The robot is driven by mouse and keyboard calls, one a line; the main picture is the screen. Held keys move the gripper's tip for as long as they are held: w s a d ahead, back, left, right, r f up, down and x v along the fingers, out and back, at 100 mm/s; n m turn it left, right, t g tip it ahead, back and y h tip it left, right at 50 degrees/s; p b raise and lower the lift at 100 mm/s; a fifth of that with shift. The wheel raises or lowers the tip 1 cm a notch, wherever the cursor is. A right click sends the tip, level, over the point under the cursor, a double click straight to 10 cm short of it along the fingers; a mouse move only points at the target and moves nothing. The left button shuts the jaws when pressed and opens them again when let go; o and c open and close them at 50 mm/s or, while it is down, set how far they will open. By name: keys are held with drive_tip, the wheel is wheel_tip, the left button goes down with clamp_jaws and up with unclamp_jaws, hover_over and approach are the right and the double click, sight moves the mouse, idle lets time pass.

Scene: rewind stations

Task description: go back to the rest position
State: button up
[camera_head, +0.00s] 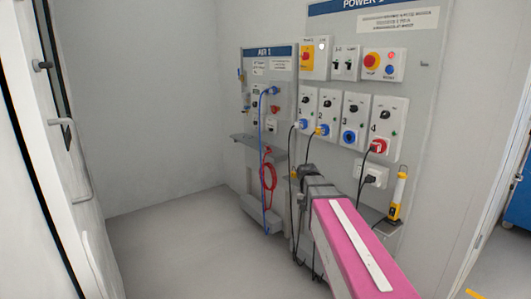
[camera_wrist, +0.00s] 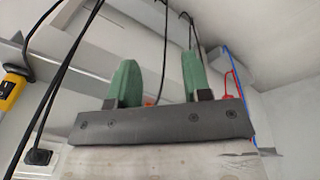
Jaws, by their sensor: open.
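My gripper (camera_wrist: 160,80) shows in the wrist view with its two green fingers apart. Nothing is clearly held between them. A thin black cable (camera_wrist: 166,40) crosses the gap in the picture, and I cannot tell how far behind the fingers it hangs. In the head view my pink arm reaches from the bottom right toward the power panel (camera_head: 432,70), its dark end in front of the hanging cables. The fingers cannot be made out there.
The air panel (camera_head: 284,52) has a blue hose (camera_head: 261,150) and a coiled red hose (camera_head: 268,175). Several sockets, one with a red plug (camera_head: 378,146), line the power panel. A yellow lamp (camera_head: 396,197) stands right of my arm. The floor (camera_head: 170,245) at left is clear; a white door (camera_head: 50,140) borders it.

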drive_tip(key=s+f+n+g+y, duration=0.1)
drive_tip(key=s+f+n, duration=0.1)
drive_tip(key=s+f, duration=1.1)
drive_tip(key=s, duration=0.4)
drive_tip(key=shift+d+f+y, duration=0.15)
drive_tip(key=shift+f+y, duration=0.15)
